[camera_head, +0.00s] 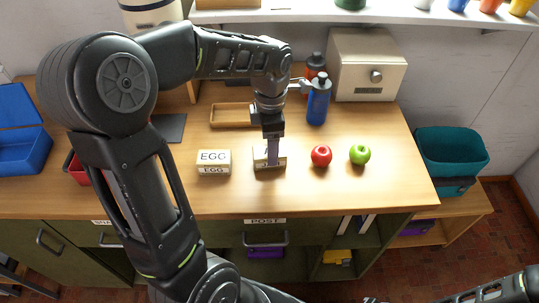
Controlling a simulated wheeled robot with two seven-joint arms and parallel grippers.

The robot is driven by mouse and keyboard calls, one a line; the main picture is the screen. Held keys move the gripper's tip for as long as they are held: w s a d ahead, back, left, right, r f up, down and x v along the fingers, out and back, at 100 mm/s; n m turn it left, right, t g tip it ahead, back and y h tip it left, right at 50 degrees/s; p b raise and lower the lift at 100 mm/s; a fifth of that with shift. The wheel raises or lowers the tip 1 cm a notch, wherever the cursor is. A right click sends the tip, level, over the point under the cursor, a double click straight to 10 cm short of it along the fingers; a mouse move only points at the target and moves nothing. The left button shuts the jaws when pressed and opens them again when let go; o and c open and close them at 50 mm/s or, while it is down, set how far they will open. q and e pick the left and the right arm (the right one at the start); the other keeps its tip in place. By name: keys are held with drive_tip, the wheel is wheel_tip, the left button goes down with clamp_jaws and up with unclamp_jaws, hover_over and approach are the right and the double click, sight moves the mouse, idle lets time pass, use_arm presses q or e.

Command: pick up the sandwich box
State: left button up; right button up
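Two small cream boxes stand on the wooden worktop in the head view. The left box (213,157) reads EGG on its top and front. The right box (260,164) is partly hidden by my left gripper (272,160), so I cannot read its label. My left gripper points down over the right box, with a finger in front of it. Its other finger is hidden, so I cannot tell whether it is open or shut. Part of my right arm shows at the bottom right corner, and its gripper is mostly cut off by the frame.
A red apple (321,156) and a green apple (360,154) lie right of the boxes. A blue bottle (318,100), wooden tray (231,115) and cream bread bin (366,64) stand behind. A teal tub (452,151) sits beyond the right edge.

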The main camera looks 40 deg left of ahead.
use_arm(q)
wheel_tip(320, 180, down, 4)
drive_tip(key=shift+a+f+p, duration=0.1)
drive_tip(key=shift+f+p, duration=0.1)
drive_tip(key=shift+p, duration=0.3)
clamp_jaws()
idle(0.8)
drive_tip(key=shift+r, duration=0.2)
wheel_tip(320, 180, up, 10)
drive_tip(key=shift+f+b, duration=0.1)
drive_tip(key=shift+b, duration=0.65)
